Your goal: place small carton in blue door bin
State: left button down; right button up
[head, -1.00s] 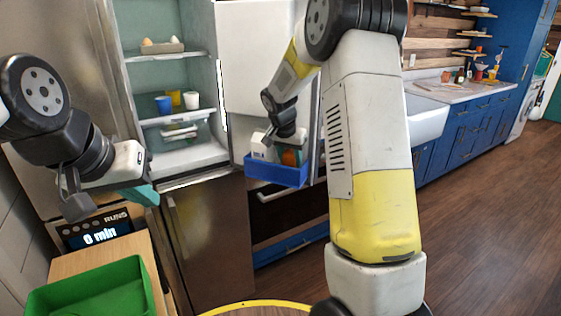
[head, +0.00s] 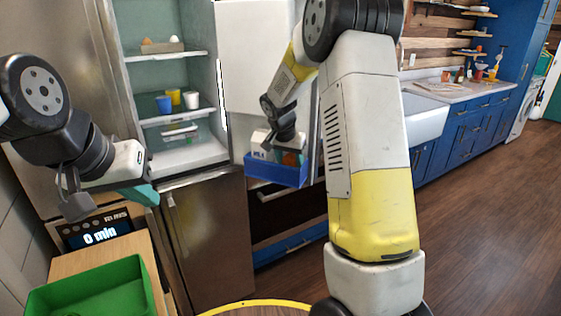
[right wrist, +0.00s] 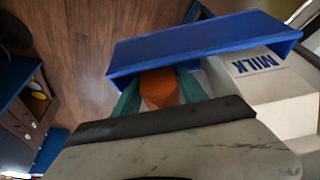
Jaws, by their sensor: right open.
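The blue door bin (head: 275,172) hangs on the inside of the open fridge door; it also shows in the right wrist view (right wrist: 190,45). A white milk carton (head: 259,146) stands in its left part, and its lettering shows in the right wrist view (right wrist: 265,75). An orange item (head: 291,159), probably the small carton, is low in the bin to the right of the milk. My right gripper (right wrist: 160,92) is open, with its teal fingers on either side of the orange item. Contact is unclear. My left gripper (head: 138,192) is away at the left; its jaw opening is unclear.
Inside the fridge are blue (head: 164,104), yellow and white cups on a shelf. A green tray (head: 90,290) rests on a wooden surface at lower left. Blue cabinets (head: 465,130) stand at right; the floor between is clear.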

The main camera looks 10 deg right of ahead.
jog(key=v, duration=1.1)
jog(key=shift+r, duration=0.25)
jog(key=s+a+r+n+t+y, duration=0.1)
jog(key=s+r+n+y, duration=0.1)
jog(key=s, duration=1.2)
jog(key=s+a+r+n+t+y, duration=0.1)
jog(key=s+n, duration=0.4)
jog(key=s, duration=1)
jog(key=shift+s+r+n+y, duration=0.25)
jog(key=shift+r+n+y, duration=0.05)
jog(key=shift+r+y, duration=0.55)
jog(key=shift+a, duration=0.15)
jog(key=shift+c, duration=0.4)
